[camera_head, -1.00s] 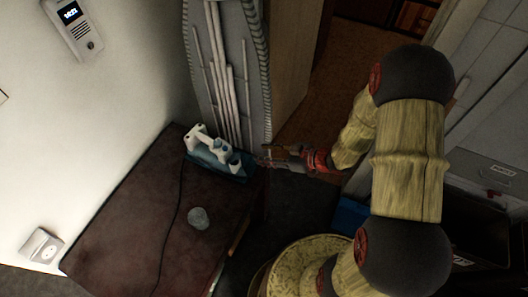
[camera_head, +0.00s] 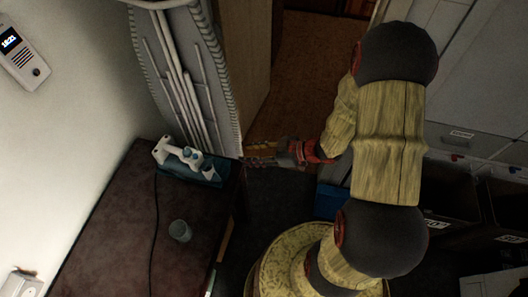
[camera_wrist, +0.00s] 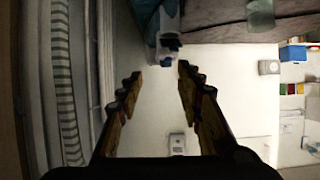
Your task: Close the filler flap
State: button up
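A white and blue steam iron (camera_head: 183,158) lies at the back right corner of a dark table. My gripper (camera_head: 248,161) is just right of the iron, at about the table's edge, with a small gap seeming to lie between them. In the wrist view the iron (camera_wrist: 160,18) shows at the top centre, beyond the fingertips. My gripper (camera_wrist: 158,79) is open there, with nothing between its fingers. I cannot make out the filler flap or whether it stands open.
A grey cup (camera_head: 180,231) stands on the dark table (camera_head: 110,225), with a dark cord running left of it. An ironing board (camera_head: 185,70) leans upright behind the iron. An intercom (camera_head: 22,55) hangs on the left wall. The table's front left is clear.

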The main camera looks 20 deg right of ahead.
jog(key=v, duration=0.5)
jog(key=shift+s+d+r, duration=0.15)
jog(key=shift+s+d, duration=0.1)
jog(key=shift+d, duration=0.05)
